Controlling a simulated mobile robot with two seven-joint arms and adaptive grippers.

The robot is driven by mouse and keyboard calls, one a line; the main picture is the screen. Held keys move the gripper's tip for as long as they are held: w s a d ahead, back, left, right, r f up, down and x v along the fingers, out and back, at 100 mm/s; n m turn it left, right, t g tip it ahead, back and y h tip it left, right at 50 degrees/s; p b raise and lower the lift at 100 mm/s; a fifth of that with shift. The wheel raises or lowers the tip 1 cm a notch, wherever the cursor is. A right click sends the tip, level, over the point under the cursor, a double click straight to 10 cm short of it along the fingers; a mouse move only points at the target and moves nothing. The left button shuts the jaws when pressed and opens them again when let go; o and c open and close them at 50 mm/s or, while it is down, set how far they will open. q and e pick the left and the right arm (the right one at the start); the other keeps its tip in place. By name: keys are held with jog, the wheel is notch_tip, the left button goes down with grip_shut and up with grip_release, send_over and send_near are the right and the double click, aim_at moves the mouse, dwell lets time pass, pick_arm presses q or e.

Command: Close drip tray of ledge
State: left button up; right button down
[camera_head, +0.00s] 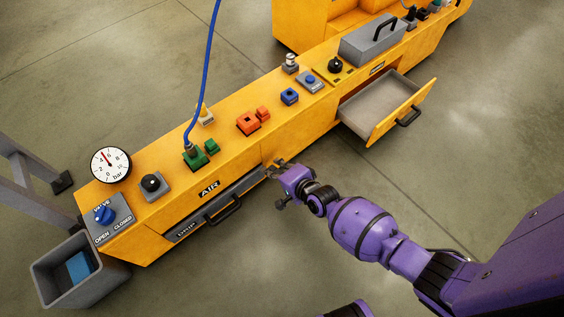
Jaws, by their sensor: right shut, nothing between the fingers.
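The drip tray (190,227) is a long dark grey drawer front with a black handle, low in the front of the yellow ledge (165,206). Its front looks about level with the ledge face; I cannot tell whether a small gap is left. My right gripper (275,168) is shut and empty, just off the right end of the tray front, close to the ledge face. I cannot tell whether it touches. My left gripper is not in view.
A yellow-fronted drawer (403,111) stands pulled out farther right. A grey bin (62,298) holding something blue stands at the ledge's left end. A blue hose (205,75) rises from a green fitting on top. The floor in front is clear.

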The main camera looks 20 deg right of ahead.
jog(key=v, duration=1.1)
jog(key=shift+s, duration=0.25)
jog(key=shift+d+r, duration=0.1)
